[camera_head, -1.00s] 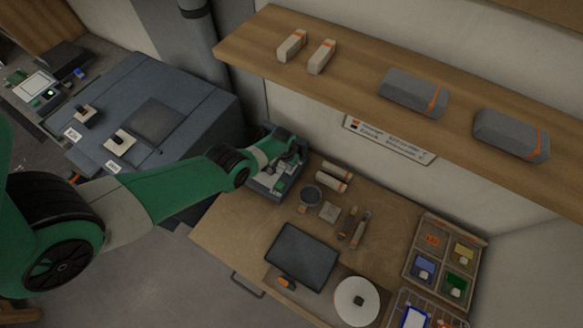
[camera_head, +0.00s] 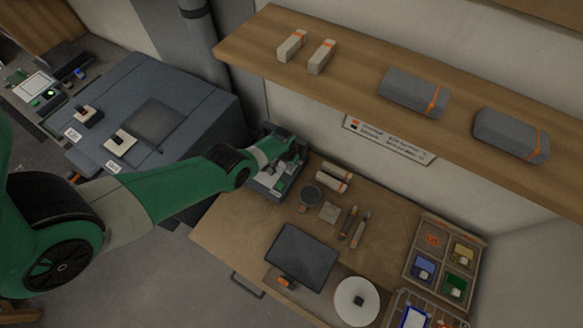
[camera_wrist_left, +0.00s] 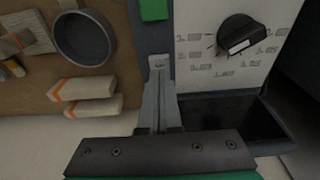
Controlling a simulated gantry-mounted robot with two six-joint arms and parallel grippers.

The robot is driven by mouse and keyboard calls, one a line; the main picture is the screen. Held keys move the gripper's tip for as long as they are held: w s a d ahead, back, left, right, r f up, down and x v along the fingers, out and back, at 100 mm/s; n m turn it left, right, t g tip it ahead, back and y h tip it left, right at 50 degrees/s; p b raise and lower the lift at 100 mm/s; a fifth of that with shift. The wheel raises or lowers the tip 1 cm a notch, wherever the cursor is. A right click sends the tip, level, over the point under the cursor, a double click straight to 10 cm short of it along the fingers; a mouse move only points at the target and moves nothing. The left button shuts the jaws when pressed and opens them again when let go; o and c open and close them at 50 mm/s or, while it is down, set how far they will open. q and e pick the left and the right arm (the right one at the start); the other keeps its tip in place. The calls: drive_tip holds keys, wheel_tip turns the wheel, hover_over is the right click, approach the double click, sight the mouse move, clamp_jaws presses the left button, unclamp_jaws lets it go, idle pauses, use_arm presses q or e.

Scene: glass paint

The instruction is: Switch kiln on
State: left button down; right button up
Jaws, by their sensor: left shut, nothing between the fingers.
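My left gripper (camera_head: 284,168) is over a small grey device (camera_head: 266,189) at the back left corner of the workbench. In the left wrist view its fingers (camera_wrist_left: 159,62) are shut and empty. They point toward a green square (camera_wrist_left: 154,10), which is cut off by the top edge. A black dial with a white mark (camera_wrist_left: 238,36) sits on a white panel with printed symbols, to the right of the fingers. I cannot tell whether the fingertips touch the device. A large grey cabinet (camera_head: 205,118) with labels and two switch-like blocks stands left of the bench. My right gripper is not in view.
On the bench are a round dark cup (camera_head: 311,195), pale orange-banded blocks (camera_head: 330,177), a dark flat panel (camera_head: 302,257), a white disc (camera_head: 357,301) and a tray of coloured compartments (camera_head: 441,262). A wooden shelf (camera_head: 360,60) runs above the bench.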

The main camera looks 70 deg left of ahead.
use_arm(q)
drive_tip(key=shift+f+b, duration=0.9)
idle(0.6)
wheel_tip(320, 180, up, 7)
drive_tip(key=p, duration=0.7)
drive_tip(key=shift+r, duration=0.1)
idle(0.5)
